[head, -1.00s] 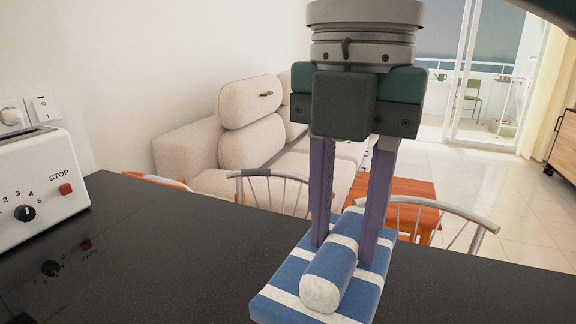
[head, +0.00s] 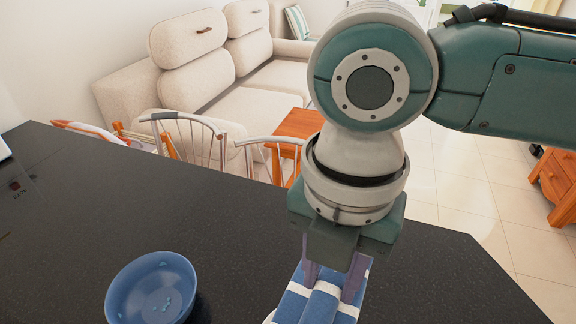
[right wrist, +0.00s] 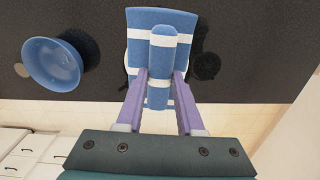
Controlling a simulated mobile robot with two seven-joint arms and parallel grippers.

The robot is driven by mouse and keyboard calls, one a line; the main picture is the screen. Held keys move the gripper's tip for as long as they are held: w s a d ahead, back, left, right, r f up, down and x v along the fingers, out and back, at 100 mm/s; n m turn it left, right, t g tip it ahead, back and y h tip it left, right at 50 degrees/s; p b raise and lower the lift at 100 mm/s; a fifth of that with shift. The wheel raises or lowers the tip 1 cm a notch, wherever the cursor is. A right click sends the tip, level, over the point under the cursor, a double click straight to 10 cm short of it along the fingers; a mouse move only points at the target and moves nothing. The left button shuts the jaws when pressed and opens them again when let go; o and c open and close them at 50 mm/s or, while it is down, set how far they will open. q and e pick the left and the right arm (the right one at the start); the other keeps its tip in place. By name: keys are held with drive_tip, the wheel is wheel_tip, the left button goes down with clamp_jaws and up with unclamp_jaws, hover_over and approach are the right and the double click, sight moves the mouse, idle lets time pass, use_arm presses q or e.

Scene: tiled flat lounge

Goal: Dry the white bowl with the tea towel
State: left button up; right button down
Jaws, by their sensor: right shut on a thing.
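The blue-and-white striped tea towel (head: 318,306) is at the bottom of the head view. My right gripper (head: 333,288) is shut on its raised fold, pointing down. The towel (right wrist: 190,22) also shows in the right wrist view, with the fold between my right fingers (right wrist: 160,76). A white curved edge shows beside and under the towel; it may be the white bowl (right wrist: 127,62), mostly hidden. I cannot tell whether the towel touches it. My left gripper is not in view.
A blue bowl (head: 152,290) with light-blue specks inside stands on the black counter (head: 80,215), left of the towel. A dark round patch (right wrist: 206,66) lies right of the towel in the wrist view. Chairs (head: 190,128) stand behind the counter.

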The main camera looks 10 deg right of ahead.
wheel_tip(320, 180, down, 6)
drive_tip(key=b, duration=0.6)
drive_tip(key=shift+a+r, duration=0.15)
drive_tip(key=shift+r, duration=0.05)
drive_tip(key=shift+f, duration=0.75)
drive_tip(key=shift+f+b, duration=0.4)
drive_tip(key=shift+b, duration=0.1)
